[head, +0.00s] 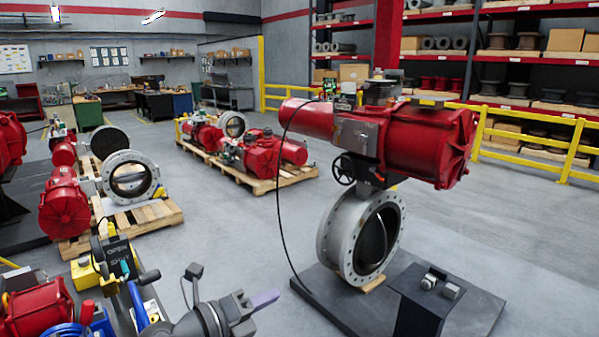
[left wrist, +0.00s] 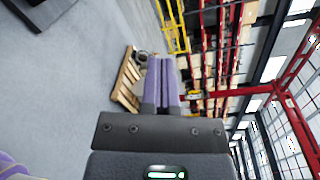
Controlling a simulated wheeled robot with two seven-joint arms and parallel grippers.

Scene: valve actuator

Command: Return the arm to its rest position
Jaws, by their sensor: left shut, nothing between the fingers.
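My left gripper (head: 264,300) is at the bottom of the head view, its purple fingers pointing right over the grey floor. In the left wrist view its two purple fingers (left wrist: 162,85) lie side by side, shut, with nothing between them. It is apart from the valve and touches nothing that I can see. The red valve actuator (head: 430,140) sits on a grey flanged butterfly valve (head: 335,240) on a dark base plate (head: 475,308) right of the gripper. My right gripper is not in view.
A small black pedestal (head: 418,310) with metal blocks stands on the plate. At lower left is a bench with a red tool (head: 35,310) and an OPEN/SHUT box (head: 118,252). Pallets with red actuators (head: 262,155) stand behind. A yellow railing (head: 570,150) fronts the shelves. Floor between is clear.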

